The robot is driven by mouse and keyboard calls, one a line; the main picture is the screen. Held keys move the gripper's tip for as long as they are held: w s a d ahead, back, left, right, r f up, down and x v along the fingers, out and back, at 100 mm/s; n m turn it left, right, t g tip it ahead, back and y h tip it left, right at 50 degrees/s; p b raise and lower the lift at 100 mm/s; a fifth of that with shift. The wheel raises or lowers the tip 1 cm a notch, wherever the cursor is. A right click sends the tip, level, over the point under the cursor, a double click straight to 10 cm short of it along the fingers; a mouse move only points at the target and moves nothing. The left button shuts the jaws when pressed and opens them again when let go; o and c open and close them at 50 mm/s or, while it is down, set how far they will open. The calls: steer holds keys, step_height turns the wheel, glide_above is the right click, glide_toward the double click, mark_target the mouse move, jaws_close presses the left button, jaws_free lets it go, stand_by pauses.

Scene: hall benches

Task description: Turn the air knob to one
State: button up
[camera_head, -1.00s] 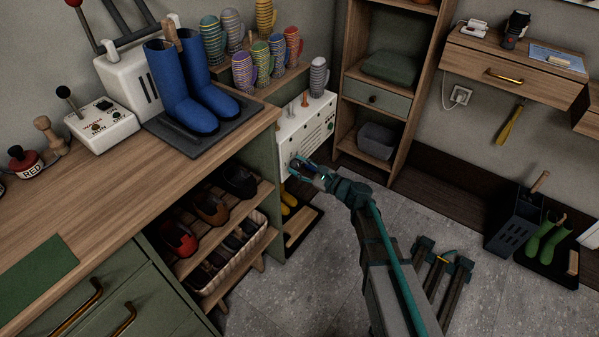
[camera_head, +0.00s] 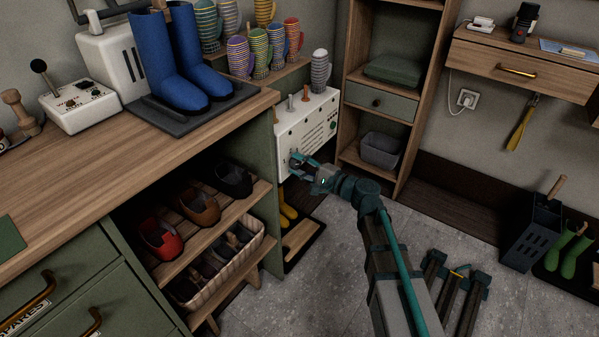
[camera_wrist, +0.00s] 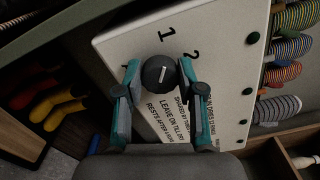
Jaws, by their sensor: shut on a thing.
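The air knob (camera_wrist: 158,84) is a round dark knob with a short white pointer line, on a white panel (camera_wrist: 120,45) in the wrist view. The panel is printed with a 1, a 2 and lines of text; the 1 is just above the knob. The pointer line stands nearly upright in the picture, roughly toward the 1; its exact setting is hard to tell. My gripper (camera_wrist: 159,70) is shut on the knob, one teal finger on each side. In the head view my gripper (camera_head: 306,166) is at the front of the white panel (camera_head: 310,130), and mostly hides the knob.
A shoe rack (camera_head: 205,225) is at the left and an open shelf unit (camera_head: 405,150) behind.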

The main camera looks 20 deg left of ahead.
steer(key=shift+n, duration=0.3)
steer(key=o, duration=1.1)
steer(key=shift+o, duration=0.2)
steer(key=v, duration=1.2)
